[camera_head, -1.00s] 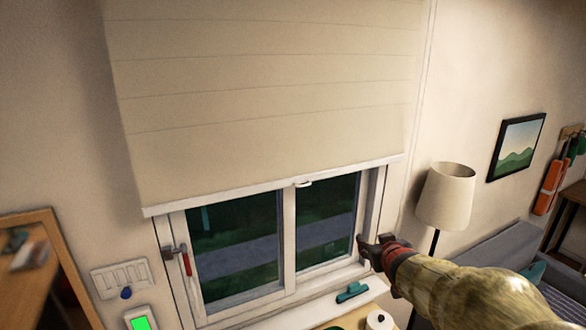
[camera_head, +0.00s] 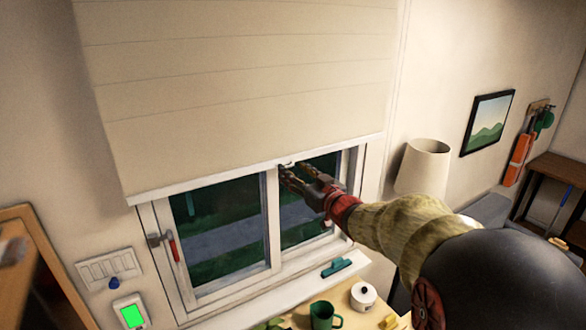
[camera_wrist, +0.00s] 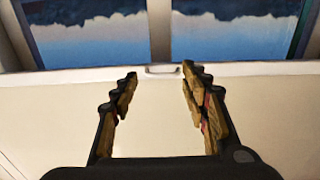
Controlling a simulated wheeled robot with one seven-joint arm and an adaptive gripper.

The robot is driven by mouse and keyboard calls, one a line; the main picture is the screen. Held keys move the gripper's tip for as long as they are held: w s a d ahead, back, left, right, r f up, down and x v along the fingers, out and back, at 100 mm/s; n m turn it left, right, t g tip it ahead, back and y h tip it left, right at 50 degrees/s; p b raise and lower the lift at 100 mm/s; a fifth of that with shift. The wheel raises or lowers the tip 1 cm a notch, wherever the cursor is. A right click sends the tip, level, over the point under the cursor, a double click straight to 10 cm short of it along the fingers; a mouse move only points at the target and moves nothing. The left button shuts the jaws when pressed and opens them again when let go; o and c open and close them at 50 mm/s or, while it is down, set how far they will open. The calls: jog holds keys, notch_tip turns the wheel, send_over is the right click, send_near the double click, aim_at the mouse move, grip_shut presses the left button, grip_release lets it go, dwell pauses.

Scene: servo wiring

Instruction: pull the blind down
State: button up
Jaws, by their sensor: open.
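The cream blind (camera_head: 240,90) hangs over the upper part of the window, with a pale bottom bar (camera_head: 200,185) across it. A small pull handle (camera_head: 287,164) sits at the middle of that bar. My gripper (camera_head: 284,175) is at the handle in the head view and partly hides it. In the wrist view the handle (camera_wrist: 161,70) shows between and a little beyond the tips of my open gripper (camera_wrist: 158,72). The jaws are empty, and the handle looks untouched.
The window (camera_head: 220,220) below the bar shows a dark outside and has a red-handled latch (camera_head: 173,248) at left. A teal tool (camera_head: 337,267) lies on the sill. A green mug (camera_head: 322,315) and white pot (camera_head: 363,295) stand below. A lamp (camera_head: 427,165) stands at right.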

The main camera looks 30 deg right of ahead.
jog(key=shift+w, duration=0.7)
jog(key=c, duration=0.3)
jog(key=c, duration=0.8)
grip_shut()
